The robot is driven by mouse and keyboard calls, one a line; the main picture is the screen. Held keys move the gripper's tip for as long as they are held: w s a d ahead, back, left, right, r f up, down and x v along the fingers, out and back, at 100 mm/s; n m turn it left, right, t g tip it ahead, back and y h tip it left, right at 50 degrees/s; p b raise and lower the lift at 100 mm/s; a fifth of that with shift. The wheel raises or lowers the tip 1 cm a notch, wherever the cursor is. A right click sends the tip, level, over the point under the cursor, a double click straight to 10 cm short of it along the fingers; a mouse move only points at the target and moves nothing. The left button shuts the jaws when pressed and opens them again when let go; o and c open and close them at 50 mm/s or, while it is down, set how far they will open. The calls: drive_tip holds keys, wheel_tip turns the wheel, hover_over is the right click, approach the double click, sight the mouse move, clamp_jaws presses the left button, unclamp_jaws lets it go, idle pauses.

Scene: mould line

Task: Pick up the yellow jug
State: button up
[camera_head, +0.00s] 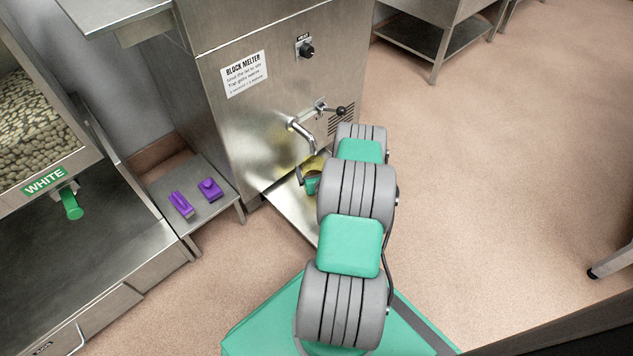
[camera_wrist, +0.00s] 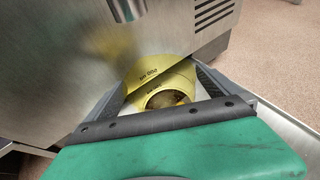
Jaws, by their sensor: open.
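The yellow jug (camera_wrist: 181,82) is in the wrist view, between the two fingers of my gripper (camera_wrist: 160,90). Its round opening with a dark inside faces the camera. My gripper is open, with one finger on each side of the jug; I cannot tell whether either touches it. In the head view a small part of the jug (camera_head: 314,164) shows below the melter's spout, mostly hidden by my arm. My gripper (camera_head: 311,185) is largely hidden there too.
The steel block melter (camera_head: 240,130) stands close behind the jug, with a bent spout (camera_head: 302,133) above it. A steel shelf (camera_head: 292,212) lies below. Purple items (camera_head: 181,204) sit on a small side table (camera_head: 207,215). Open floor (camera_head: 500,170) is on the right.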

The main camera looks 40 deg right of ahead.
drive_tip(key=shift+r, duration=0.1)
drive_tip(key=c, duration=2)
